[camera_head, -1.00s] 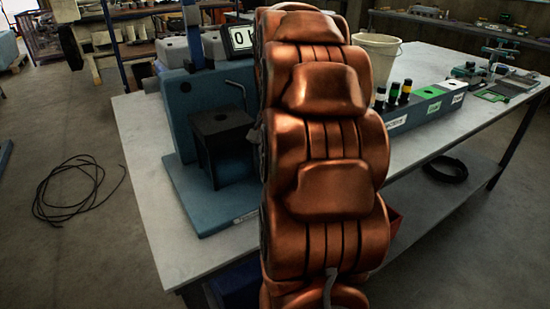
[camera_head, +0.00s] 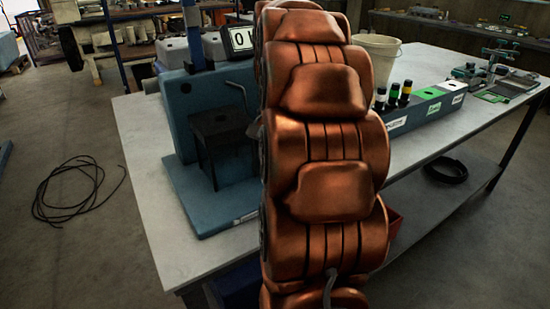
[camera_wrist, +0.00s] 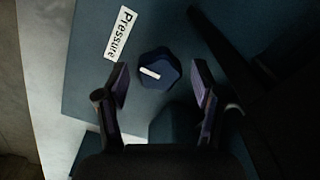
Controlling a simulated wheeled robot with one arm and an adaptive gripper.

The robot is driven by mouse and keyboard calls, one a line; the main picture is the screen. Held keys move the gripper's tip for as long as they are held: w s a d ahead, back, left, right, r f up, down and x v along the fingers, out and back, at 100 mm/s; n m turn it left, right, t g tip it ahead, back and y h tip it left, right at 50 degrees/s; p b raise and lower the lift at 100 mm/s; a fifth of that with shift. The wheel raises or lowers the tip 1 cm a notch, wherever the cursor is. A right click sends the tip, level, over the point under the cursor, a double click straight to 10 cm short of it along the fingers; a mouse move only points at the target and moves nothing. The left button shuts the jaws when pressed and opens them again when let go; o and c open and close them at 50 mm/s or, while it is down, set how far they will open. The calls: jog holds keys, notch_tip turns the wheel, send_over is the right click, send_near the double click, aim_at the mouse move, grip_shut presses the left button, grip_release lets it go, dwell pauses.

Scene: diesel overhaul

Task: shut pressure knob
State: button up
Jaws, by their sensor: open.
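In the wrist view, the pressure knob (camera_wrist: 159,69) is a dark blue faceted knob with a white pointer line. It sits on a dark blue surface beside a white label (camera_wrist: 119,34) reading "Pressure". My gripper (camera_wrist: 160,82) is open, with one finger on each side of the knob's near side and gaps between fingers and knob. In the head view, the blue test stand (camera_head: 195,105) stands on the table with a black block on its base and a display at its top. My copper-coloured arm hides the stand's right part, the knob and my gripper there.
The grey table (camera_head: 160,215) also bears a white bucket (camera_head: 378,58) and a long box with coloured compartments (camera_head: 425,105). A dark bar (camera_wrist: 225,50) runs right of the knob in the wrist view. A black cable (camera_head: 75,190) lies on the floor at left.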

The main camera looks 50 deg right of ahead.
notch_tip(320, 180, up, 11)
jog(key=shift+f, duration=0.15)
dwell(0.4)
dwell(0.6)
